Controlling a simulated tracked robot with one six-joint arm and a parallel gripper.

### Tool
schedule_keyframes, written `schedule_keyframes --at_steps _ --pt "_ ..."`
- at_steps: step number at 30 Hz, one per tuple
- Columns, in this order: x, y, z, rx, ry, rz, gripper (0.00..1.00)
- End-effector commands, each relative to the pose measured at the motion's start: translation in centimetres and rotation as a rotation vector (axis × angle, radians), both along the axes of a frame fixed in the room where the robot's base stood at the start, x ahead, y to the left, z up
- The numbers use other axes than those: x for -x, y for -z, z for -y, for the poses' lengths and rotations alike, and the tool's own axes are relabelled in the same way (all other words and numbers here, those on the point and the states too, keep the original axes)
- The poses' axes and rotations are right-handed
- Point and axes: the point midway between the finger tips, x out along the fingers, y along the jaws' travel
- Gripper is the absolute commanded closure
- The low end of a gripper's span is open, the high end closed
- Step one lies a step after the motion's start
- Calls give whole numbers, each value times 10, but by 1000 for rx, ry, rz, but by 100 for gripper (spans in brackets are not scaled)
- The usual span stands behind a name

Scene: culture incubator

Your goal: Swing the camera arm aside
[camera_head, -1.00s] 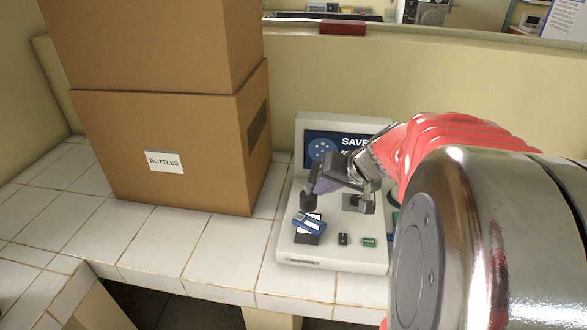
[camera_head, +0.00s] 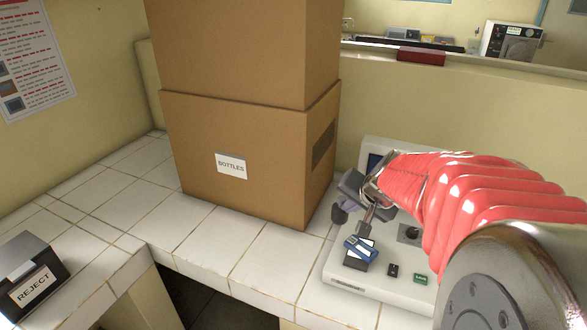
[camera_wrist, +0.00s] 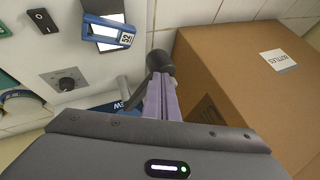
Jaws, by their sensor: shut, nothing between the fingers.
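A white bench device (camera_head: 375,292) with a screen stands on the tiled bench. Its camera arm ends in a black cylindrical head (camera_head: 338,215), which hangs at the device's left edge. In the wrist view this head (camera_wrist: 160,62) is just beyond my fingertips. My gripper (camera_head: 346,201) is shut and empty. Its purple fingers (camera_wrist: 160,97) lie close beside the head; I cannot tell whether they touch it. A blue labelled piece (camera_head: 361,247) lies on the device, clear of the head. My gripper and sleeved arm hide most of the screen and the arm's rear part.
A brown carton marked BOTTLES (camera_head: 240,150) stands close left of the device, with another stacked on it. A black REJECT box (camera_head: 32,275) is at the far left. The device carries a knob (camera_head: 408,232), black switch (camera_head: 393,270) and green button (camera_head: 421,279).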

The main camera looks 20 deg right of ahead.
Motion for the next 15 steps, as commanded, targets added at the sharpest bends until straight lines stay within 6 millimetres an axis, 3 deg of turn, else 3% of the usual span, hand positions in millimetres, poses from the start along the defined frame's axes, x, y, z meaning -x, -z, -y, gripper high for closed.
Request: schedule_keyframes --at_steps 15 --pt "-77 1 -18 0 2 -1 100"
